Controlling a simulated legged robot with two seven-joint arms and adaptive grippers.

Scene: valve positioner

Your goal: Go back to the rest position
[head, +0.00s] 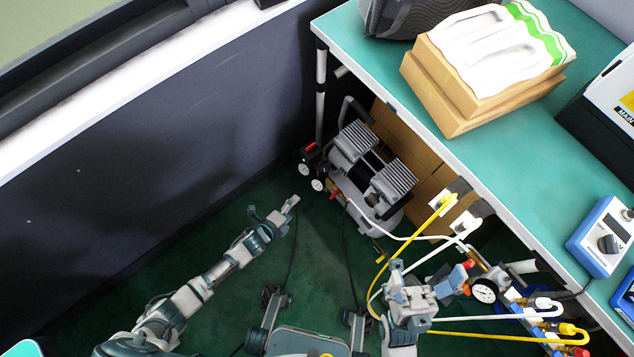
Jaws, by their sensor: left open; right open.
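My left gripper (273,206) is open and empty. It is at the end of my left arm, low over the dark green floor, left of the compressor. My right gripper (428,274) is open at the lower right, near the front of the teal workbench (465,150). It is close to a pressure gauge (484,291) with a red fitting above it. I see nothing clearly held in it. Yellow and white hoses pass behind and beside it, and I cannot tell whether they touch it.
A compressor (372,175) stands on the floor by the bench. A yellow hose (411,237) and white hoses run to the fittings at lower right. Cardboard boxes (450,100) and a blue device (603,238) sit on the bench. Floor left of my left arm is clear.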

